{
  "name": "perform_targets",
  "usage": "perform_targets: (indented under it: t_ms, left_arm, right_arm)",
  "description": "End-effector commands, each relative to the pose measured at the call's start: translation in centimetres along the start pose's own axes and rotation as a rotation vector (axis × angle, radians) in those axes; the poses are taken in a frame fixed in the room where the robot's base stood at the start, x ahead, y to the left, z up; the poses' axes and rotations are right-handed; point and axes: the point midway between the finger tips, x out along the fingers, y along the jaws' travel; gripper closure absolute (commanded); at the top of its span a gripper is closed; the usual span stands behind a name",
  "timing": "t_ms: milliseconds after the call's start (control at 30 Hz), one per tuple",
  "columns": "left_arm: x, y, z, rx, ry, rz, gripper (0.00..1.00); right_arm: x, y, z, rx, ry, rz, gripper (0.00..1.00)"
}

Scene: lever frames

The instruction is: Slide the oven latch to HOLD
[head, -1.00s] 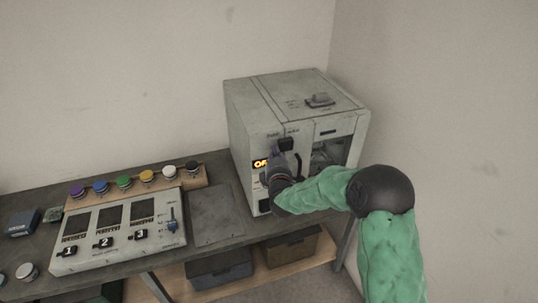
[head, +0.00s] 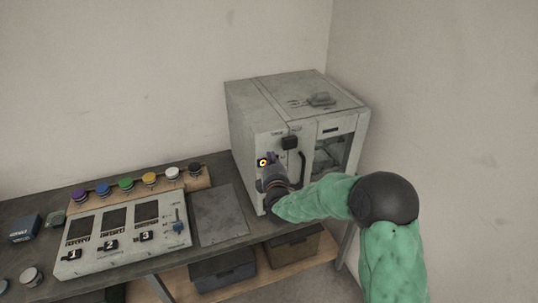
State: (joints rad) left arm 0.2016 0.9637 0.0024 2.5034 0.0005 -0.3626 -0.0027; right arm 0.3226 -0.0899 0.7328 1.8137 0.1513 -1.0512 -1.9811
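The oven (head: 252,115) is a pale grey box at the back right of the bench. A dark block-like knob (head: 290,142) sits on its front panel, and a dark curved handle (head: 302,168) is beside the glass door. The lettering near the knob is too small to read, so I cannot tell the latch's setting. My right gripper (head: 270,172) is in front of the panel, below and left of the knob. It covers part of a lit orange display (head: 263,162). Its fingers are too small and dark to tell open from shut. My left gripper is not in view.
A grey panel with three numbered switches (head: 120,240) stands left of the oven. Several coloured knobs (head: 126,184) line a wooden strip behind it. A flat grey plate (head: 218,214) lies between panel and oven. Dark bins (head: 222,270) sit on the shelf below. A wall is close on the right.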

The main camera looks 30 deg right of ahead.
Motion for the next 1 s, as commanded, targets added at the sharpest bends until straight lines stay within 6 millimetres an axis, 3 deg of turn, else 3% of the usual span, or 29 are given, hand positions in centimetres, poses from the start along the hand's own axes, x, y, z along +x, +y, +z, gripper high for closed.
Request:
perform_targets:
  t_ms: [200,400,1000]
  left_arm:
    - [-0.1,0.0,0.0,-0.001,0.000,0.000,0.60]
    - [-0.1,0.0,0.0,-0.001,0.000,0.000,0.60]
    - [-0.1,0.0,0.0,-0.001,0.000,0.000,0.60]
  right_arm:
    - [-3.7,0.1,-0.1,0.000,0.003,0.000,1.00]
    - [-6.0,0.0,-0.1,0.000,0.001,0.000,1.00]
    - [-6.7,0.0,-0.1,0.000,0.001,0.000,1.00]
